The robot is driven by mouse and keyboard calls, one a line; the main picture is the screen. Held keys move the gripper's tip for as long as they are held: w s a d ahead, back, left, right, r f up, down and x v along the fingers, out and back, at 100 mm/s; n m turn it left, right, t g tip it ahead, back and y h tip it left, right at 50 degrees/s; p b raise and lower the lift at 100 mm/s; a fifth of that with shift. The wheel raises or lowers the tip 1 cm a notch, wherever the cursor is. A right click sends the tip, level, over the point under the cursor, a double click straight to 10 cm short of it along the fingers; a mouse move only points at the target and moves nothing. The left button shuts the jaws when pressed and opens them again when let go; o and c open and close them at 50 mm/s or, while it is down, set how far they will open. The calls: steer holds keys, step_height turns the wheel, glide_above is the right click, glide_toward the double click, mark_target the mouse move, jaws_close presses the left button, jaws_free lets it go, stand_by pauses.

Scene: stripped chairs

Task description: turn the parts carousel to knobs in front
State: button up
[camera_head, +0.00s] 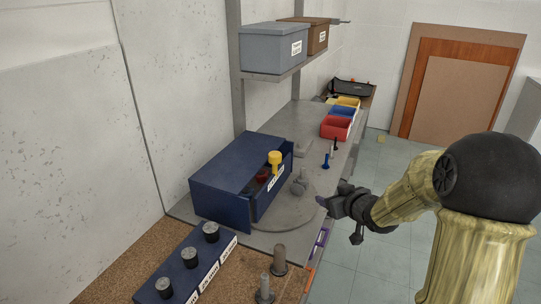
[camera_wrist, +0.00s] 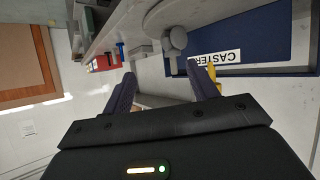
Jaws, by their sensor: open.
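The parts carousel (camera_head: 283,217) looks like a flat round grey plate on the bench; the blue box hides part of it. A grey knobbed post (camera_head: 299,184) stands at its right side and shows in the wrist view (camera_wrist: 177,39). The blue box (camera_head: 232,176) has an open part with a yellow-topped piece (camera_head: 275,158) and a dark red piece. Its white label (camera_wrist: 214,58) begins "CASTER" in the wrist view. My gripper (camera_head: 322,202) is open and empty, just right of the plate, apart from the post. Its fingers (camera_wrist: 163,88) are spread in the wrist view.
A blue block (camera_head: 190,266) with several black knobs lies at the near left. Red, blue and yellow bins (camera_head: 336,128) sit farther back. A shelf (camera_head: 276,73) holds two boxes above. Floor at right is open.

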steer(key=w+a+r+n+g+y, duration=0.1)
steer(key=a+r+n+y, duration=0.3)
steer(key=y, duration=0.6)
steer(key=shift+w+a+r+n, duration=0.35)
steer(key=shift+w+r+n, duration=0.05)
steer(key=shift+w+n, duration=0.3)
steer(key=p, duration=0.3)
glide_above(275, 177)
steer(key=w+a, duration=0.2)
steer(key=shift+w, duration=0.2)
jaws_close()
